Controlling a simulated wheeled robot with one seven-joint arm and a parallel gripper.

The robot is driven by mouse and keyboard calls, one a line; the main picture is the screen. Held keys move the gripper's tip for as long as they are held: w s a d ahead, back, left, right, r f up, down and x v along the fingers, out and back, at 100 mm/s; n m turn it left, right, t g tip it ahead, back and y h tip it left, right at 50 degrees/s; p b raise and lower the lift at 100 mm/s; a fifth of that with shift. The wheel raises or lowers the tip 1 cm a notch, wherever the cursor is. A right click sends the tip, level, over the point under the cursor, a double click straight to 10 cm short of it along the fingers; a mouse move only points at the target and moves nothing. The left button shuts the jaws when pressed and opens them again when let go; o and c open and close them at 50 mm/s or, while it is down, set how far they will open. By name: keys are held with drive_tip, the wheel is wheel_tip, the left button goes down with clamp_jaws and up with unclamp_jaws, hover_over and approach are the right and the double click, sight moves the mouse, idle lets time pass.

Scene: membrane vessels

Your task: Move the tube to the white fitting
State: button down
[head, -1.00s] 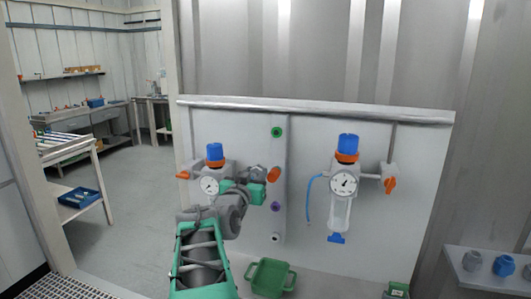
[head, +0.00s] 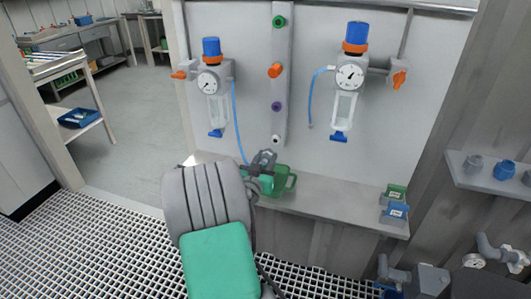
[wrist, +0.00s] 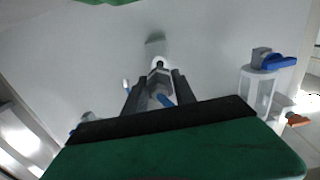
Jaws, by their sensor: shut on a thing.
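The blue tube (head: 237,120) runs down from the left regulator (head: 210,80) to my gripper (head: 264,160). My gripper is shut on the tube near its lower end, in front of the panel's foot. The white fitting (head: 277,139) is the lowest on the grey vertical strip, just above and right of my fingers. In the wrist view, a short blue piece of tube (wrist: 165,100) shows between the dark fingers (wrist: 156,85). A pale ring-like part (wrist: 159,62) lies beyond the fingertips; I cannot tell if it touches the tube.
Purple (head: 276,106), orange (head: 274,70) and green (head: 279,22) fittings sit above on the strip. The right regulator (head: 350,75) has its own hanging blue tube (head: 312,98). A green tray (head: 285,180) stands on the ledge (head: 330,202) behind my gripper.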

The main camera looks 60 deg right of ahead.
sight(275, 141)
drive_tip(key=shift+r, duration=0.1)
drive_tip(key=shift+d, duration=0.3)
drive_tip(key=d+p, duration=0.1)
drive_tip(key=d, duration=0.2)
drive_tip(key=w+d+p, duration=0.1)
drive_tip(key=d, duration=0.1)
drive_tip(key=shift+d+p, duration=0.1)
drive_tip(key=shift+p, duration=0.25)
drive_tip(key=shift+s+b, duration=0.1)
drive_tip(key=shift+b, duration=0.9)
idle(1.3)
drive_tip(key=shift+d, duration=0.5)
idle(0.5)
drive_tip(key=c, duration=0.9)
unclamp_jaws()
drive_tip(key=shift+a, duration=0.1)
